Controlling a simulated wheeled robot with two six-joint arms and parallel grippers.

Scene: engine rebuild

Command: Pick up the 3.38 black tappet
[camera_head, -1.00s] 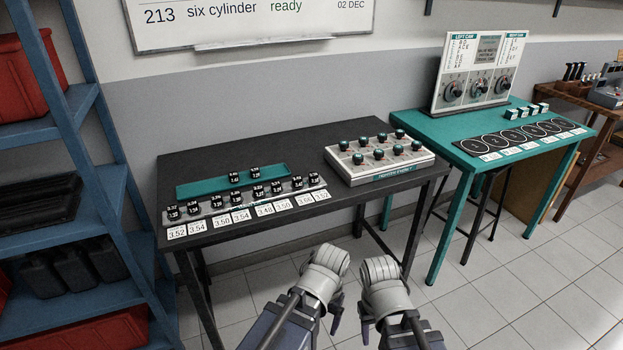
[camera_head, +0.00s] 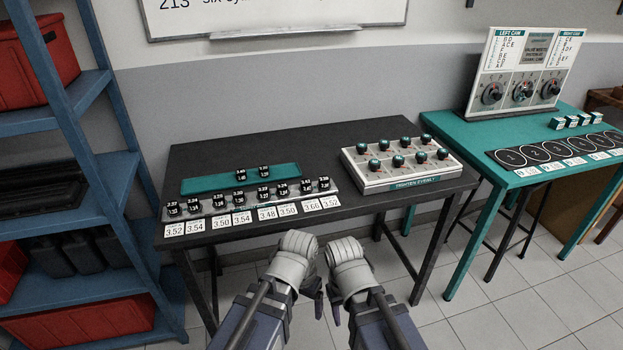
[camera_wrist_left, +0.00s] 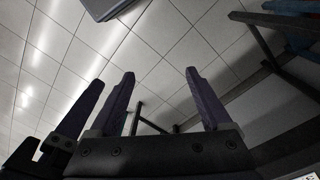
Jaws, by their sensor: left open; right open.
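Several black tappets with white number labels stand in a row on a grey rack (camera_head: 328,192) at the front of the dark table. Two more black tappets (camera_head: 241,174) (camera_head: 264,172) stand at the teal tray (camera_head: 205,186) behind the rack. The labels are too small to tell which tappet is 3.38. My left gripper (camera_head: 318,304) and right gripper (camera_head: 334,312) are low in front of the table, side by side and apart from the tappets. The left wrist view shows the left gripper (camera_wrist_left: 160,74) open and empty above the floor. The right gripper is open.
White number cards (camera_head: 242,218) lie along the front of the dark table (camera_head: 310,145). A white box with several knobs (camera_head: 400,184) stands at its right end. A blue shelf (camera_head: 95,85) is close on the left. A teal table (camera_head: 455,130) stands at the right.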

